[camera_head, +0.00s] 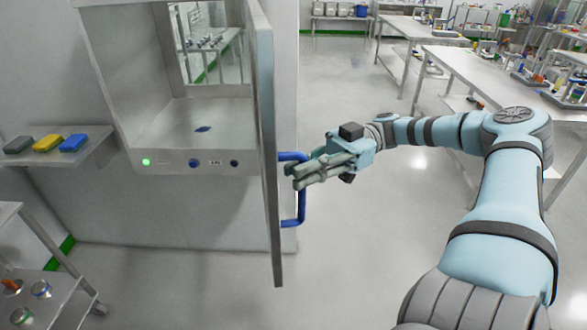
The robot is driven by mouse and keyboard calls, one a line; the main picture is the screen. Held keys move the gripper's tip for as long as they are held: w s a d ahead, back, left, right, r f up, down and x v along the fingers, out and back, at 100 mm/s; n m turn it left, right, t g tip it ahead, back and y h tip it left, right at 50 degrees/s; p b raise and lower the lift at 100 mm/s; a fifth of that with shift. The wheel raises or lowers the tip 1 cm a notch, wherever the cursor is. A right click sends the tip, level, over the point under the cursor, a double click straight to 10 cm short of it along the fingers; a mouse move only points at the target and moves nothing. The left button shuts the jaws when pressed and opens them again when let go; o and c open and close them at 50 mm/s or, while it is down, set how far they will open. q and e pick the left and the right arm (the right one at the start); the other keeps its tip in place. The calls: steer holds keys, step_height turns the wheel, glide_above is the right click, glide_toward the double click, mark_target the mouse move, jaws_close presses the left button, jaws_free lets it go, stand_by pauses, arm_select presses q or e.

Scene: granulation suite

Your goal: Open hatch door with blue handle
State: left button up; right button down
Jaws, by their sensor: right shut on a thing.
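The hatch door (268,120) is a grey panel seen nearly edge-on, swung out from the right side of the hatch. The open hatch chamber (170,118) shows to its left, with a window in its back wall. The blue handle (302,205) is a vertical bar on the door's right face. My right gripper (297,176) is at the upper part of the handle, its fingers shut around the bar and hiding part of it. My left gripper is not in view.
A shelf (85,148) with grey, yellow and blue items is left of the hatch. A steel cart (62,285) stands at lower left. Steel tables (480,72) with lab items stand at the upper right. The floor (345,255) right of the door is clear.

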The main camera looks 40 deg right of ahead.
steer(key=shift+s+d+f, duration=0.15)
steer(key=shift+f, duration=0.05)
steer(key=c, duration=1.6)
jaws_free()
steer(key=shift+d, duration=0.1)
steer(key=s+d, duration=0.1)
steer(key=d, duration=0.6)
steer(key=shift+d, duration=0.2)
steer(key=shift+s, duration=0.1)
